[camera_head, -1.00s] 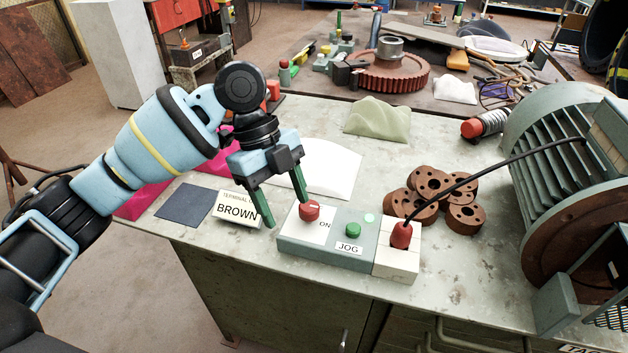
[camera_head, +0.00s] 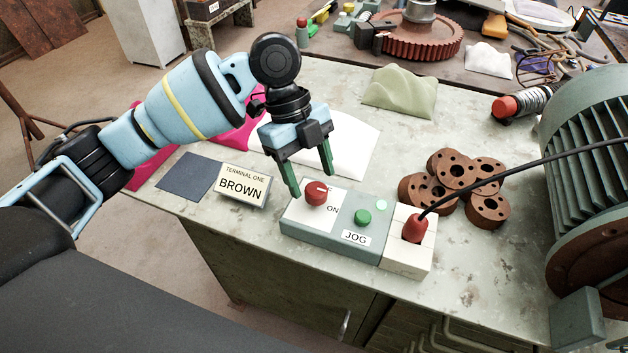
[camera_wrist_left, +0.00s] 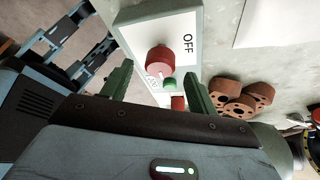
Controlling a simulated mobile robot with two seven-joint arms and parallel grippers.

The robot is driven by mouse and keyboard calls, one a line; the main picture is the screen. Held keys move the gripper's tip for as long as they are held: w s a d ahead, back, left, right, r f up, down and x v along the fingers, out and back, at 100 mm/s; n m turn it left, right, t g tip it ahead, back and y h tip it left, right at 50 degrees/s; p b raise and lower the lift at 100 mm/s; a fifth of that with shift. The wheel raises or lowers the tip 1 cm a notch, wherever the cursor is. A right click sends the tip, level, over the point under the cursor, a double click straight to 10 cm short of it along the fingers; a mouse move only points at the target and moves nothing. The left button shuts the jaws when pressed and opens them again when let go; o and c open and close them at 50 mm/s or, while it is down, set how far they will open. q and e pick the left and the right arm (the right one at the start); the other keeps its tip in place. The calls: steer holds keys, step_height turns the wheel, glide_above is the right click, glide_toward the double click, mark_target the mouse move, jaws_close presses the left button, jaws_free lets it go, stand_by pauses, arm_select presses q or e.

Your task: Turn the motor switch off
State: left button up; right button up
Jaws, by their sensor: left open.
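The switch box (camera_head: 335,228) is grey-green with a white top and stands on the bench. Its round red knob (camera_head: 316,193) has a pale mark and sits beside an ON label. In the left wrist view the knob (camera_wrist_left: 160,62) lies between an OFF label (camera_wrist_left: 187,45) and a partly hidden ON label, with its pale mark on the ON side. A green JOG button (camera_head: 363,217) and a pale green light (camera_head: 381,205) are on the same box. My left gripper (camera_head: 311,184) is open and empty, with its green fingers at either side of the knob. Contact cannot be told.
A red plug (camera_head: 415,228) with a black cable runs to the motor (camera_head: 590,150) at the right. A BROWN sign (camera_head: 242,187) stands left of the box. Brown drilled discs (camera_head: 456,176) lie to the right. A pale green lump (camera_head: 399,92) sits behind, with bare bench around it.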

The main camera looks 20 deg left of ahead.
mark_target(316, 193)
arm_select(q)
steer(key=shift+x, duration=1)
steer(key=shift+d+f, duration=0.15)
steer(key=shift+f, duration=0.1)
arm_select(e)
steer(key=shift+w+r, duration=0.15)
steer(key=shift+w, duration=0.4)
arm_select(q)
steer(key=shift+c, duration=0.3)
